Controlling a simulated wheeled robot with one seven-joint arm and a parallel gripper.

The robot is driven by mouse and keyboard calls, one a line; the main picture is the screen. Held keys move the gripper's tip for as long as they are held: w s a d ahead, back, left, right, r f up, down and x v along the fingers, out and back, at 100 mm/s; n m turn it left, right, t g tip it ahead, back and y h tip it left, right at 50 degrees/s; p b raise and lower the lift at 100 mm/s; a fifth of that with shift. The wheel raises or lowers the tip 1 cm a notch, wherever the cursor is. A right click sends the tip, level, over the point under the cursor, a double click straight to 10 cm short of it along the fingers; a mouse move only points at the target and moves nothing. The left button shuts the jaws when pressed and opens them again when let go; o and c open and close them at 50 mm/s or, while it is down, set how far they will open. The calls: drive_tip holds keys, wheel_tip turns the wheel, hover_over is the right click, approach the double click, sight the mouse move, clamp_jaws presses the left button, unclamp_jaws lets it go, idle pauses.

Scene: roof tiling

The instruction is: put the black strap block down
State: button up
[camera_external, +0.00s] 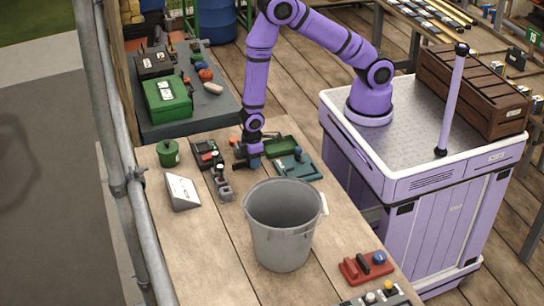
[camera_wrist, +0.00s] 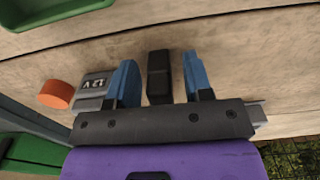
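In the wrist view the black strap block (camera_wrist: 159,76) stands between the two blue fingers of my gripper (camera_wrist: 161,80). A narrow gap shows on each side of the block, so the fingers are open around it and apart from it. Its lower end is hidden by the gripper body, and I cannot tell if it rests on the wooden bench (camera_wrist: 230,40). In the external view my gripper (camera_external: 248,156) is low over the far part of the bench (camera_external: 335,240), and the block cannot be made out there.
A grey bucket (camera_external: 283,235) stands in front of my gripper. A green tray (camera_external: 283,146) and a teal case (camera_external: 298,166) lie to its right. Dark tools (camera_external: 222,188) and a white wedge (camera_external: 182,191) lie left. A grey 12V item (camera_wrist: 93,88) is beside the left finger.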

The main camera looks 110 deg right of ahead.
drive_tip(key=shift+r, duration=0.1)
wheel_tip(320, 180, up, 26)
drive_tip(key=s+t, duration=0.1)
drive_tip(key=s, duration=0.2)
drive_tip(key=s+a+r+t, duration=0.1)
drive_tip(key=s+r+t, duration=0.3)
drive_tip(key=s+r, duration=1.6)
drive_tip(key=s, duration=0.3)
drive_tip(key=shift+s+a, duration=0.15)
drive_tip(key=shift+s, duration=0.1)
